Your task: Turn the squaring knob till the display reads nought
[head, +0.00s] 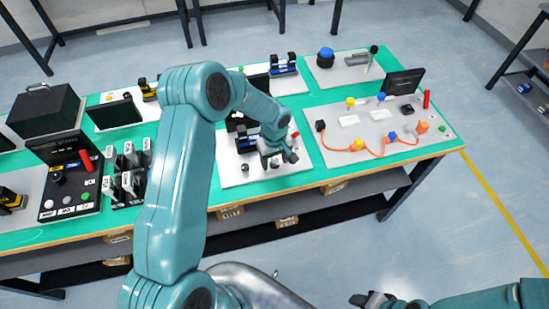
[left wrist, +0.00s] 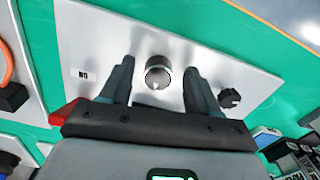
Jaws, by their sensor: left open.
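My left gripper (head: 283,156) is over the white panel (head: 233,176) in the middle of the bench. In the left wrist view its two open fingers (left wrist: 160,75) stand on either side of a round black knob with a silvery rim (left wrist: 158,72). Gaps show on both sides of the knob. A dark screen with green marks (left wrist: 172,175) is cut off at the bottom edge of that view, so I cannot read it. My right gripper (head: 373,299) is at the bottom of the head view, away from the bench; its jaws are unclear.
A second, smaller black knob (left wrist: 229,97) sits right of the fingers on the panel. A panel with orange cable (head: 345,150) lies to the right. Black switch blocks (head: 128,185) and a dark control box (head: 68,185) stand left. Green mat (head: 290,185) shows in front.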

